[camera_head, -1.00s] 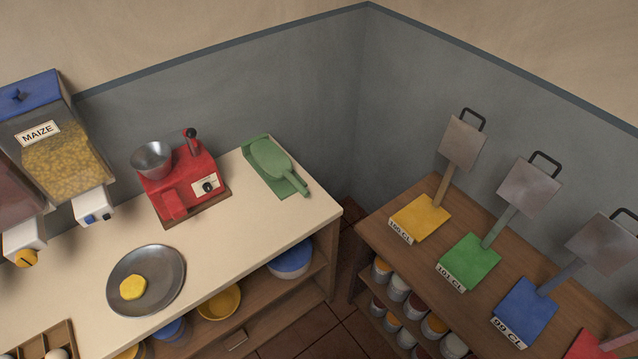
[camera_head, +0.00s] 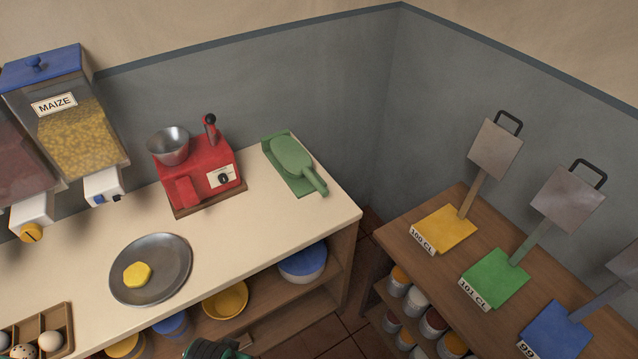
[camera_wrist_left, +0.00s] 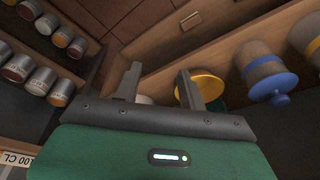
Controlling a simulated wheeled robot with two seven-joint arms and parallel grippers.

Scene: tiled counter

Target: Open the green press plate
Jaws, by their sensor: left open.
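The green press (camera_head: 496,277) stands on the wooden side counter at the right, with a label reading 101 CL on its front edge. Its square metal plate (camera_head: 567,198) is raised on a slanted green arm, well apart from the green base, with a black handle (camera_head: 588,172) at the top. In the left wrist view my left gripper (camera_wrist_left: 160,88) is open, with nothing between its two dark fingers. Part of my green and black left arm shows at the bottom edge of the head view, far from the press. My right gripper is in neither view.
A yellow press (camera_head: 443,231) and a blue press (camera_head: 556,331) flank the green one. The cream counter (camera_head: 240,240) holds a red machine (camera_head: 198,172), a green scoop (camera_head: 293,160) and a metal plate. A floor gap (camera_head: 330,333) separates the counters.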

